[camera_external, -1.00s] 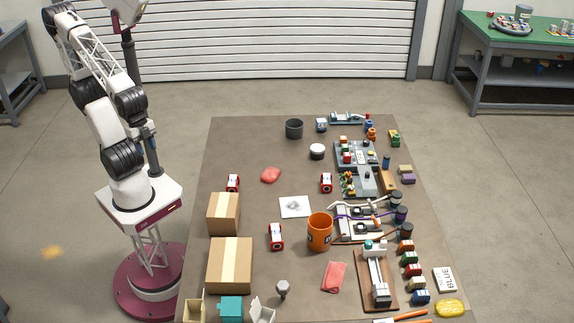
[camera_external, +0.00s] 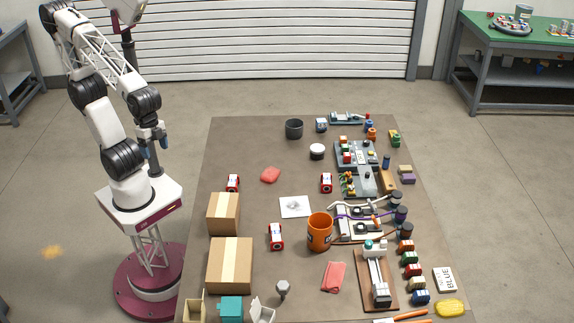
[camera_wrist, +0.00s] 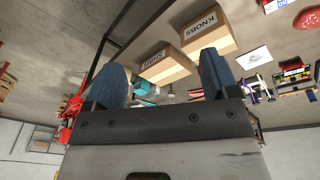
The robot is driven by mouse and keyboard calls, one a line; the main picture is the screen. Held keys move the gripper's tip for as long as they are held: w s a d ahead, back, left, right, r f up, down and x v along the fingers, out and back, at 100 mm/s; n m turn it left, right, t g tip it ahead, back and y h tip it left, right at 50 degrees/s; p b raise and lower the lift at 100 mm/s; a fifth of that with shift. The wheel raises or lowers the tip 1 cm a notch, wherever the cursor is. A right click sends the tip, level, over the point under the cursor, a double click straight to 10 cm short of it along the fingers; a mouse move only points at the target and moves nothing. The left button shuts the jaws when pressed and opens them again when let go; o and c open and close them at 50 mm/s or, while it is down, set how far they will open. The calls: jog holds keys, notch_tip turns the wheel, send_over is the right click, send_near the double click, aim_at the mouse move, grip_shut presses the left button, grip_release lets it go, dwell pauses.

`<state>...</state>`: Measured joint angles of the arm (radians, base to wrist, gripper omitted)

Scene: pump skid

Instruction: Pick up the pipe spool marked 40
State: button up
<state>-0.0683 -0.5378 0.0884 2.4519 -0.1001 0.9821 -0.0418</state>
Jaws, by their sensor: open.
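Three red-and-white pieces that look like pipe spools lie on the brown table in the external view. One is at the back left (camera_external: 233,183), one is right of the middle (camera_external: 326,183), and one is nearer the front (camera_external: 276,236). Their markings are too small to read, so I cannot tell which is marked 40. My gripper (camera_external: 152,141) is up beside my column, left of the table and away from all three. In the wrist view my gripper (camera_wrist: 162,65) has its two blue fingers wide apart, with nothing held between them.
Two cardboard boxes (camera_external: 230,264) (camera_external: 223,212) stand along the table's left side. A white sheet (camera_external: 295,207) and a red cloth (camera_external: 334,277) lie nearby. Fixtures and small parts crowd the right side.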

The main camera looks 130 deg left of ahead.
jog(key=w+a+n+g+h, duration=0.1)
jog(key=w+a+n+h, duration=0.15)
jog(key=w+a, duration=0.4)
jog(key=w+a+n+h, duration=0.1)
jog(key=w+a+n, duration=0.25)
jog(key=w, duration=0.55)
jog(key=n+t+h, duration=0.4)
jog(key=n+h, duration=0.2)
jog(key=n, duration=0.7)
send_over(327, 178)
jog(key=s+d, duration=0.3)
jog(key=d, duration=1)
notch_tip(327, 178, down, 15)
jog(key=a+f+n+t, duration=0.1)
jog(key=a+f, duration=0.2)
jog(key=a, duration=0.3)
jog(key=s+a+f+n+t, duration=0.1)
jog(key=a+f+n, duration=0.1)
jog(key=a+f, duration=0.2)
jog(key=a+f+n+t, duration=0.2)
jog(key=a+f, duration=0.1)
jog(key=a, duration=0.5)
jog(key=shift+s+a+f, duration=0.15)
jog(key=shift+s+f, duration=0.1)
jog(key=shift+f, duration=0.15)
jog(key=shift+x, duration=1.3)
jog(key=shift+x, duration=2.65)
